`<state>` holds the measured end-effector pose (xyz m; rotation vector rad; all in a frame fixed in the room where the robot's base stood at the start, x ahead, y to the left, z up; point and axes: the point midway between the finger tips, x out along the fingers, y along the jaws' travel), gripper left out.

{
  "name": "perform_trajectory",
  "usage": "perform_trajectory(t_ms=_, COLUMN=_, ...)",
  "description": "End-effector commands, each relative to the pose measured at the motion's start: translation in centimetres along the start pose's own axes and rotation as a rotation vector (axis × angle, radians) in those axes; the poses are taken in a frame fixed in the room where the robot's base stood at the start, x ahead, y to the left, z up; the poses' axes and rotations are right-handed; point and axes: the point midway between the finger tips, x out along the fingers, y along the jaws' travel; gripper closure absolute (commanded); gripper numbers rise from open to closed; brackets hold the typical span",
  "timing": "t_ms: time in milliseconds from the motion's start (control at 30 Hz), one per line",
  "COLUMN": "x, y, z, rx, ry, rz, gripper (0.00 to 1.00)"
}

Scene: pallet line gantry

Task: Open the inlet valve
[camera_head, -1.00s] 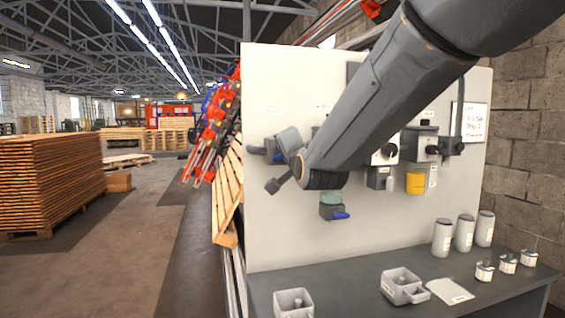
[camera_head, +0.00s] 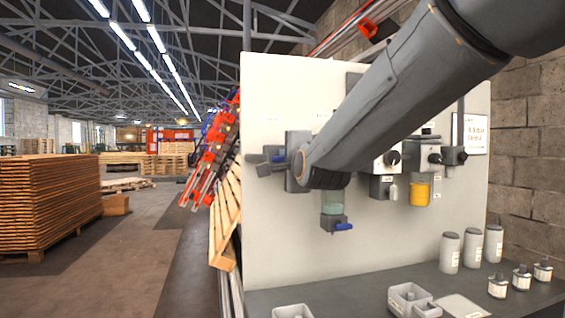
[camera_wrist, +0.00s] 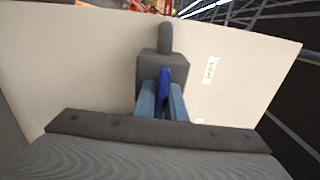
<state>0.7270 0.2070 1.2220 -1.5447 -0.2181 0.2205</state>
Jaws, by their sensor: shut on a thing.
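The inlet valve is a grey body (camera_wrist: 162,66) on the white panel, with a grey pipe stub (camera_wrist: 165,38) and a blue lever (camera_wrist: 163,80). In the wrist view the lever looks roughly in line with the stub. A small label (camera_wrist: 211,70) beside it is too blurred to read surely. My gripper (camera_wrist: 162,108) is shut on the blue lever, one finger on each side. In the head view the pipe stub (camera_head: 258,158) shows at the panel's left; my gripper (camera_head: 297,162) and forearm hide most of the valve.
A second blue lever (camera_head: 343,227) sits below a teal bowl. Dark knobs (camera_head: 435,158) and a yellow bowl (camera_head: 419,192) are farther right. The grey bench (camera_head: 375,278) below holds canisters (camera_head: 472,246), small bottles and trays. Open floor (camera_head: 150,255) lies left.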

Motion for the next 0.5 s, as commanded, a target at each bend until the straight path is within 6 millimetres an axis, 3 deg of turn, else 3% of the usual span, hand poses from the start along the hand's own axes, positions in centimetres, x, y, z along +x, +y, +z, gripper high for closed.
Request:
perform_trajectory(t_ms=267, x=-0.01, y=0.03, z=-0.03, rx=0.002, ry=0.001, rz=0.001, gripper=1.00)
perform_trajectory(t_ms=300, x=-0.01, y=0.04, z=-0.03, rx=0.002, ry=0.001, rz=0.001, gripper=0.88)
perform_trajectory(t_ms=400, x=-0.01, y=0.04, z=-0.02, rx=0.002, ry=0.000, rz=0.001, gripper=0.71)
perform_trajectory(t_ms=500, x=0.00, y=0.03, z=0.00, rx=0.001, ry=0.000, rz=0.001, gripper=0.71)
